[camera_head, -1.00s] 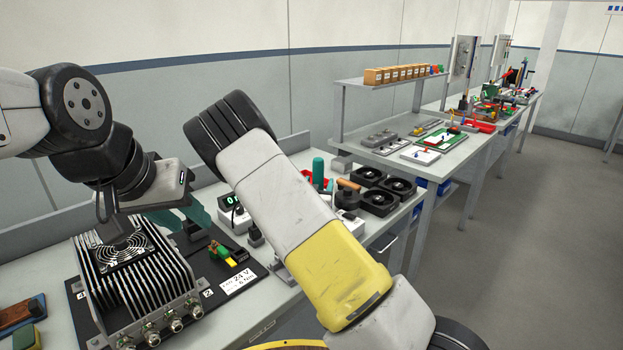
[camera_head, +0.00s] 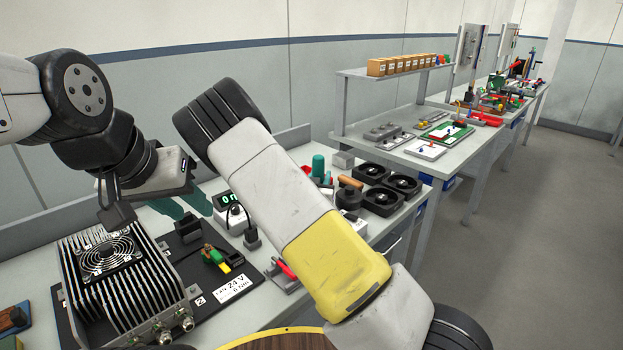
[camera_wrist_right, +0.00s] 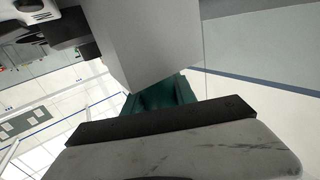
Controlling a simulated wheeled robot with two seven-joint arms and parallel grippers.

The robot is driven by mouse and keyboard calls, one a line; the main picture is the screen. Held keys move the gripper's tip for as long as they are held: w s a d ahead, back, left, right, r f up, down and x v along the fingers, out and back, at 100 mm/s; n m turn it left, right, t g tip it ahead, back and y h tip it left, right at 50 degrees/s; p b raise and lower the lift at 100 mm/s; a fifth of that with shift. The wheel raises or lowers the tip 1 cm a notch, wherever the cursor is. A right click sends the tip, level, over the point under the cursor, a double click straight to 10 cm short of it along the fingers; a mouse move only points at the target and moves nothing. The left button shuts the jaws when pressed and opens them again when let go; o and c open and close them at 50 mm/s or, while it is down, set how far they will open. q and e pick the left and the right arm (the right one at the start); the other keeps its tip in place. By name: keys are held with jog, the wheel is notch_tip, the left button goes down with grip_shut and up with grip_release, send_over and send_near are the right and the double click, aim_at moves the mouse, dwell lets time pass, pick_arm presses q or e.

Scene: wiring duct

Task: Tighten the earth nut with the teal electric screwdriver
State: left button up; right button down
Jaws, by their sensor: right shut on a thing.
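A finned metal unit (camera_head: 125,295) with a fan and several round connectors sits on a black board at lower left in the head view. I cannot pick out the earth nut. My left gripper (camera_head: 182,206) has teal fingers held apart, with nothing seen between them, above the board's far side. A teal upright handle (camera_head: 318,166) stands further back on the bench; I cannot tell whether it is the screwdriver. My right gripper (camera_wrist_right: 160,97) shows a teal finger in the wrist view, shut on a plain grey block-like thing (camera_wrist_right: 155,40). My right forearm hides it in the head view.
A label reading 24 V, 6 Nm (camera_head: 234,288) lies on the board, near a green-yellow terminal (camera_head: 215,256). A round wooden top (camera_head: 280,341) shows at the bottom edge.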

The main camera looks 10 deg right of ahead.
jog(key=shift+r, duration=0.1)
notch_tip(320, 180, up, 18)
dwell(0.7)
notch_tip(320, 180, up, 11)
jog(key=shift+r, duration=0.2)
dwell(1.0)
